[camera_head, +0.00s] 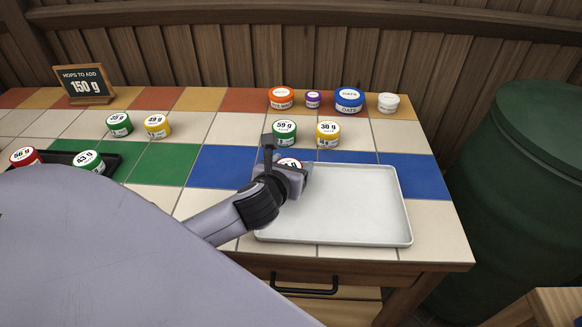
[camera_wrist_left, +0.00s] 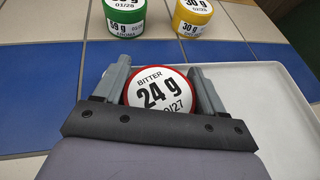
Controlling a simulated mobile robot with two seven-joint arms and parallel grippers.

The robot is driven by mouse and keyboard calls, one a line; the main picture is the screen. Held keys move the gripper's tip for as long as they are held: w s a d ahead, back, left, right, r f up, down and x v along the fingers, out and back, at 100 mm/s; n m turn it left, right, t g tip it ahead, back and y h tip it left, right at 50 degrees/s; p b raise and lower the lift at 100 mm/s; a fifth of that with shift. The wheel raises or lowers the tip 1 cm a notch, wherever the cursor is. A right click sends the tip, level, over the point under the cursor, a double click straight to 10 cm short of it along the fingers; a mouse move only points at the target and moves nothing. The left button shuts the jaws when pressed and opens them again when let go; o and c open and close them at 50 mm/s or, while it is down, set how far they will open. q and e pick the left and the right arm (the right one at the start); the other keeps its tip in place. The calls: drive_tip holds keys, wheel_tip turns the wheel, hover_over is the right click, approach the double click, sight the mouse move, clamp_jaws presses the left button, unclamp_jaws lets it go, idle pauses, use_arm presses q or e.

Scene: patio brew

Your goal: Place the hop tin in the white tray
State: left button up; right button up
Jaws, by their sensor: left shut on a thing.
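My left gripper (camera_head: 283,167) is shut on a red tin with a white lid. In the left wrist view the tin (camera_wrist_left: 161,88) sits between the two fingers, and its lid reads "BITTER" and "24 g". In the head view only part of the tin (camera_head: 289,162) shows behind the gripper. The tin is at the back left of the white tray (camera_head: 365,210); I cannot tell whether it touches the tray. The rest of the visible tray is empty. My right gripper is not in view.
A green 59 g tin (camera_head: 284,133) and a yellow 30 g tin (camera_head: 328,134) stand just behind the tray. Green (camera_head: 119,124) and yellow (camera_head: 157,126) tins stand left. A dark tray (camera_head: 112,160) holds tins at far left. A sign (camera_head: 84,85) reads 150 g. A green barrel (camera_head: 530,190) stands right.

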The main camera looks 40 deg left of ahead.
use_arm(q)
drive_tip(key=o, duration=0.8)
drive_tip(key=shift+c, duration=0.2)
drive_tip(key=shift+s+r, duration=0.15)
drive_tip(key=shift+r, duration=0.05)
drive_tip(key=p+v, duration=0.1)
drive_tip(key=v, duration=1)
drive_tip(key=shift+s+d+r+p, duration=0.1)
drive_tip(key=shift+s+r+p, duration=0.05)
drive_tip(key=shift+s+p, duration=0.2)
